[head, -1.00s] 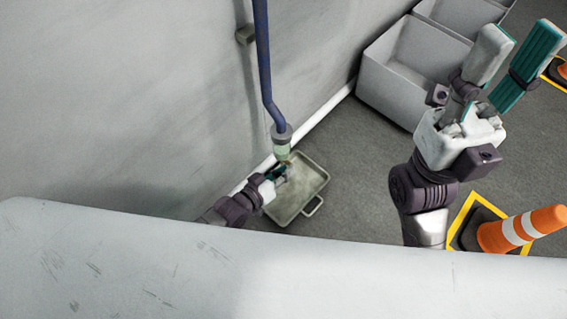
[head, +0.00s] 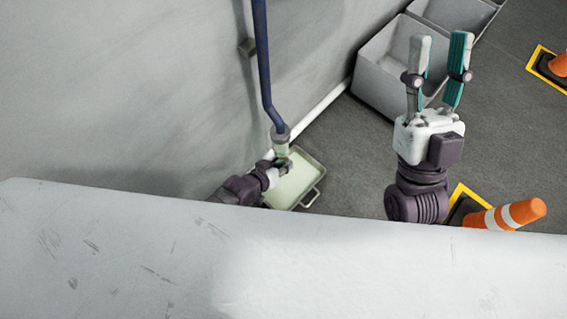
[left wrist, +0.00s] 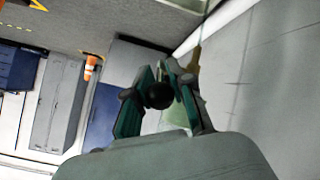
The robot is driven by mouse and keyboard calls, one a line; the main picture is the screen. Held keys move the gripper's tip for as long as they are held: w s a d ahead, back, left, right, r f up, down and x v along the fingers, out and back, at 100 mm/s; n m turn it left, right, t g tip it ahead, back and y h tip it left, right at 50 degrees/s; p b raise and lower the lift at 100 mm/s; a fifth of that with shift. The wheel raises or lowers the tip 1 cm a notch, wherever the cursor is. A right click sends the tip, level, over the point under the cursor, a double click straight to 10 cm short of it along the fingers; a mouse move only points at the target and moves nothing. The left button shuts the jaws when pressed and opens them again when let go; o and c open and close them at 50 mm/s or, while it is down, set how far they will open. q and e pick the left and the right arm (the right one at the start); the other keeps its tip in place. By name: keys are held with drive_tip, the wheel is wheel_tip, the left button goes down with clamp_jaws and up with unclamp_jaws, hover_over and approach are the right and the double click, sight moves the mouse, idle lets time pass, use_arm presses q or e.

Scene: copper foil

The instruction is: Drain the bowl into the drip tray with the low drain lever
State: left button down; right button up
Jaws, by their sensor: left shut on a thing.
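A pale green bowl (head: 281,147) hangs at the lower end of a blue pipe (head: 264,70) by the wall. The drip tray (head: 316,187) lies on the floor below it, its inside now pale green. My left gripper (head: 284,164) is just under the bowl, over the tray's near-left part. In the left wrist view its fingers (left wrist: 168,85) are closed on a round black knob (left wrist: 158,96), the end of the drain lever. The rest of the lever is mostly hidden. My right gripper (head: 437,65) is raised, open and empty, well right of the bowl.
Grey bins (head: 376,70) stand along the wall at the back. A pale, scratched surface (head: 280,260) fills the near foreground.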

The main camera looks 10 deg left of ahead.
use_arm(q)
drive_tip(key=shift+s+a+f, duration=0.15)
idle(0.3)
drive_tip(key=c, duration=1.3)
unclamp_jaws()
drive_tip(key=v, duration=1.2)
